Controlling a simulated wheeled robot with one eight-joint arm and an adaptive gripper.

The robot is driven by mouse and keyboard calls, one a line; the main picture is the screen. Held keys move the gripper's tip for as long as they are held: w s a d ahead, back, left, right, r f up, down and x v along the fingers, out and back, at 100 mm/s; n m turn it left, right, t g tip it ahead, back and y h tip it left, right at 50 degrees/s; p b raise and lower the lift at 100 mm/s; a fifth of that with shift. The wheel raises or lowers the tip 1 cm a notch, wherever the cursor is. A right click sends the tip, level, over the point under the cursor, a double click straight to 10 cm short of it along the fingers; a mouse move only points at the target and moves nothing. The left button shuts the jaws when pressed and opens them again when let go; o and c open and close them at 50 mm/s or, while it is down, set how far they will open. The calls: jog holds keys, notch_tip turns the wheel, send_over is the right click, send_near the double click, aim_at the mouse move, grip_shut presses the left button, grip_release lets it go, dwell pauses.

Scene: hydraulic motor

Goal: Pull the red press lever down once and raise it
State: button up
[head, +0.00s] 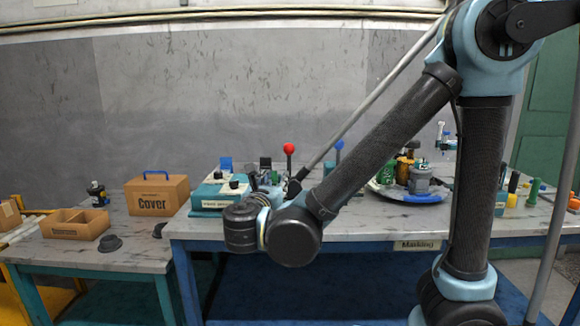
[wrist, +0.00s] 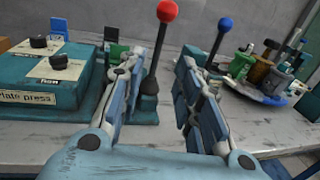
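The red press lever is a black rod with a red ball (head: 289,148) on top, standing nearly upright at the right side of the teal plate press (head: 213,198). In the wrist view the red ball (wrist: 167,11) shows above the gap between my fingers, and the rod's dark lower part (wrist: 150,84) is close to the left finger. My gripper (wrist: 163,62) is open, its two fingers apart on either side of the lever as seen there. I see no clear contact. In the head view my wrist hides most of the gripper and the lever's foot.
A blue-balled lever (wrist: 226,23) stands just right of my right finger. A round tray (wrist: 252,90) with bottles and fittings is farther right. The press body (wrist: 45,83) with black knobs is left. A Cover box (head: 157,194) sits on the left table.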

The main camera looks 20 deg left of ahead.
aim_at(289, 165)
jog(key=w, duration=1.1)
jog(key=w+a, duration=0.1)
jog(key=w, duration=0.5)
jog(key=shift+w, duration=0.15)
jog(key=shift+c, duration=0.6)
grip_shut()
